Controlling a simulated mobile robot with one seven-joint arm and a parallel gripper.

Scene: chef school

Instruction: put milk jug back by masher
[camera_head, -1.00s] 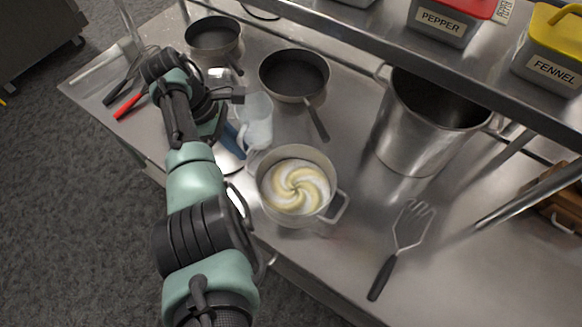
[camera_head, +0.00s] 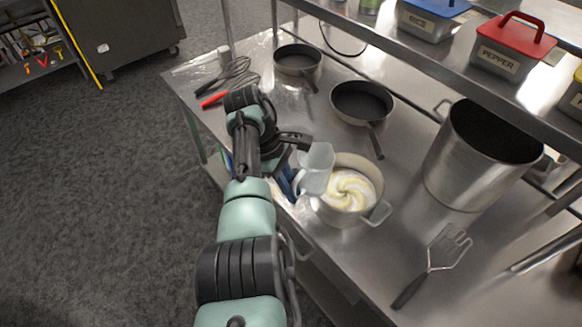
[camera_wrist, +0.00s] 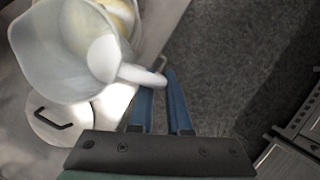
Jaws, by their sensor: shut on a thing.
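The milk jug (camera_head: 317,165) is a pale translucent jug at the left rim of the pot in the head view. In the wrist view the jug (camera_wrist: 60,55) fills the upper left, with its handle toward my fingers. My gripper (camera_wrist: 158,80) is shut on the jug's handle; its blue fingers (camera_head: 285,182) are partly hidden by my arm in the head view. The jug appears raised above the counter. The masher (camera_head: 447,247), with a slotted metal head and black handle, lies flat on the counter at the lower right.
The two-handled pot (camera_head: 376,178) holds a white and yellow swirl. Two dark pans (camera_head: 362,101) and a whisk (camera_head: 236,68) lie behind. A tall stockpot (camera_head: 468,160) stands at right under a shelf with labelled tins. Counter between pot and masher is clear.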

